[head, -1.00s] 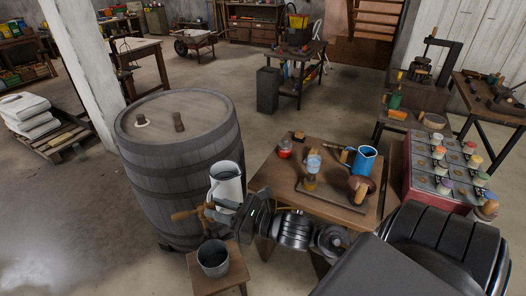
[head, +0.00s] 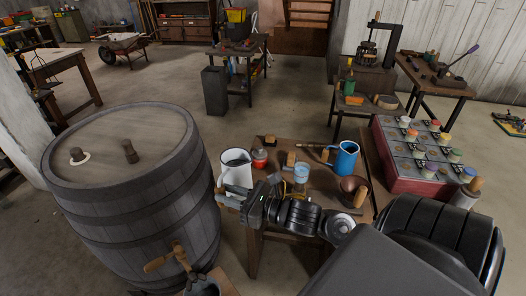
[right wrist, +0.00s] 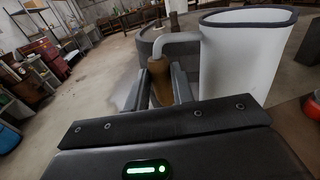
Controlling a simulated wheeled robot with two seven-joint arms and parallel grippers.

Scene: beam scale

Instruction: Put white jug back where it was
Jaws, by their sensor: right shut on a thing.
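The white jug (head: 234,170), with a dark rim, is upright in the head view, between the barrel and the left edge of the small wooden table (head: 262,222). My right gripper (head: 238,194) is in front of it and shut on its handle. The right wrist view shows the jug (right wrist: 243,60) close up on the right, with its handle (right wrist: 182,40) reaching to the gripper (right wrist: 160,85). The jug's base is hidden behind the gripper, so I cannot tell whether it touches the table. My left gripper is not in view.
The table holds a red jar (head: 260,158), a glass (head: 301,174), a blue jug (head: 346,158) and a brown bowl (head: 352,186). A red crate (head: 405,178) stands right.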

